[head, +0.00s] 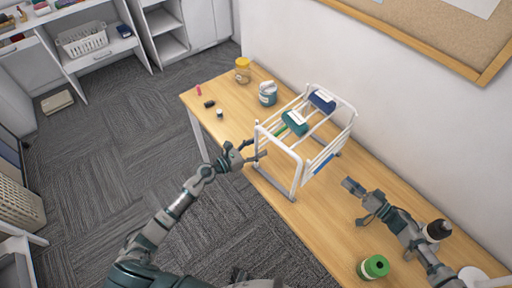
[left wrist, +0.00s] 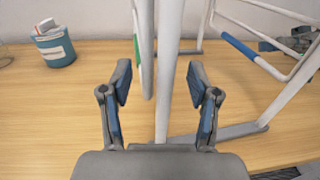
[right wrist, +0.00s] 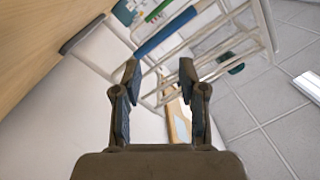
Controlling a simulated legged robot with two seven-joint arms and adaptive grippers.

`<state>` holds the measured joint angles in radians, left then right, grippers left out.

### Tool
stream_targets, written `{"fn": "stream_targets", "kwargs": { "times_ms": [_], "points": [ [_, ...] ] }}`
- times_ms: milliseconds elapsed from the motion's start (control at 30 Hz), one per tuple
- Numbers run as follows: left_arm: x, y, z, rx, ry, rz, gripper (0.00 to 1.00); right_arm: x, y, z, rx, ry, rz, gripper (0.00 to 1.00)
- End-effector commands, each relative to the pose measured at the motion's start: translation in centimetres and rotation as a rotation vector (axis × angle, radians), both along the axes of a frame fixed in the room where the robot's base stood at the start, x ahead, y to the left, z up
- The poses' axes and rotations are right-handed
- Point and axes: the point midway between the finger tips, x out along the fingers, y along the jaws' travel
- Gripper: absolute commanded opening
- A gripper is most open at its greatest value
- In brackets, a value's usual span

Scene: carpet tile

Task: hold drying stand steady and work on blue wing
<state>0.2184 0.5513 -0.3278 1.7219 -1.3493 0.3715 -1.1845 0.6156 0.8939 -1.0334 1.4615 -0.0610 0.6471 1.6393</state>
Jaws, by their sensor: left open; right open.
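The drying stand (head: 293,160) is a white tube frame upright on the wooden table. The blue wing (head: 323,164) appears as a blue sleeve on a low side bar facing right; it also shows in the left wrist view (left wrist: 238,48) and the right wrist view (right wrist: 165,32). My left gripper (head: 258,150) is open at the stand's left side. In the left wrist view a white post (left wrist: 168,75) shows between its fingers; I cannot tell whether they touch. My right gripper (head: 350,187) is open and empty, right of the stand and apart from the blue wing.
A blue tub (head: 267,94) and yellow-lidded jar (head: 243,70) stand behind left. A green can (head: 373,267) and dark-topped bottle (head: 438,230) stand near my right arm. A wall bounds the table's right.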

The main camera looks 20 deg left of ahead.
Motion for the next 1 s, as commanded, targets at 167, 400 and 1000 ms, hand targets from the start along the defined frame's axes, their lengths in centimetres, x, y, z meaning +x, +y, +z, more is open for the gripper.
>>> {"fn": "stream_targets", "kwargs": {
  "times_ms": [167, 400, 1000],
  "points": [
    [0.0, 0.2, 0.0, -0.001, 0.0, 0.001, 0.61, 0.0, 0.2, 0.1, -0.001, -0.001, 0.001, 0.42],
    [0.0, 0.4, -0.1, -0.004, 0.0, 0.001, 0.11, 0.0, 0.4, 0.1, -0.002, -0.001, 0.001, 0.42],
    [0.0, 0.1, -0.1, 0.0, 0.001, -0.001, 0.0, 1.6, 2.0, 2.4, 0.088, 0.055, -0.065, 0.41]
  ]
}}
